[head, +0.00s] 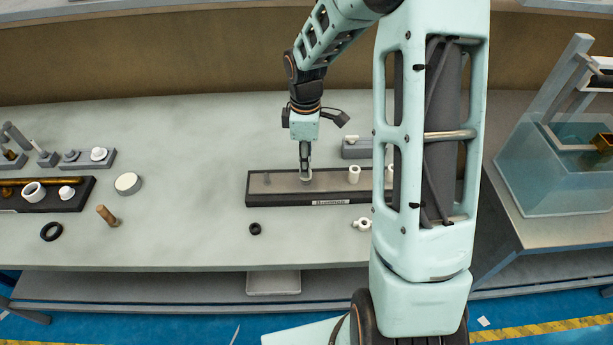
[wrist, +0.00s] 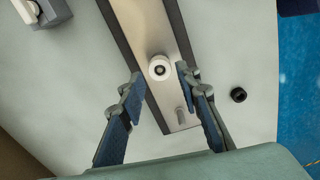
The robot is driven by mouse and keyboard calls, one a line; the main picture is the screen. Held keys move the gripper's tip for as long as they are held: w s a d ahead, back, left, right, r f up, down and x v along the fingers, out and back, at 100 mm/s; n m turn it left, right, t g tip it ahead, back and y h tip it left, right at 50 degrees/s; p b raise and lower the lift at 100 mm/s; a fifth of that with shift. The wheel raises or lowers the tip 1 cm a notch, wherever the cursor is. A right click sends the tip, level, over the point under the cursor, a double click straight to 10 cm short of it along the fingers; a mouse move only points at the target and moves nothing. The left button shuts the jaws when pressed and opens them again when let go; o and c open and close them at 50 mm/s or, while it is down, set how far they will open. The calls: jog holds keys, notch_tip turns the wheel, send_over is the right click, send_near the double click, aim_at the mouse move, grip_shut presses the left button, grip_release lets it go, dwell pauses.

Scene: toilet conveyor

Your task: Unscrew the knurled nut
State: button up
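A white round part with a dark centre (wrist: 160,68), perhaps the knurled nut, sits on the metal strip of a dark-edged tray (head: 260,200). No knurling can be made out. In the wrist view my gripper (wrist: 159,80) is open, its blue-padded fingertips to the left and right of this part with gaps showing on both sides. In the head view my gripper (head: 305,172) points straight down at the tray, and the part (head: 306,180) shows just under its fingertips. Whether the fingers are at its height I cannot tell.
A grey pin (wrist: 181,116) stands on the tray's left end. A white cylinder (head: 353,174) stands farther right. A small black ring (head: 255,228) and a white fitting (head: 362,223) lie in front. My arm hides the tray's right end. The bench between is clear.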

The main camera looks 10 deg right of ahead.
jog(key=m+b, duration=0.1)
jog(key=m, duration=0.4)
jog(key=shift+m+b, duration=0.3)
jog(key=shift+m, duration=0.1)
jog(key=m+b, duration=0.1)
jog(key=m, duration=0.4)
jog(key=shift+m, duration=0.4)
jog(key=m, duration=0.5)
jog(key=shift+m+b, duration=0.3)
jog(key=shift+m, duration=0.1)
jog(key=m, duration=0.6)
jog(key=shift+p, duration=0.4)
jog(key=shift+f, duration=0.1)
jog(key=shift+f+b, duration=1.1)
jog(key=shift+f, duration=0.3)
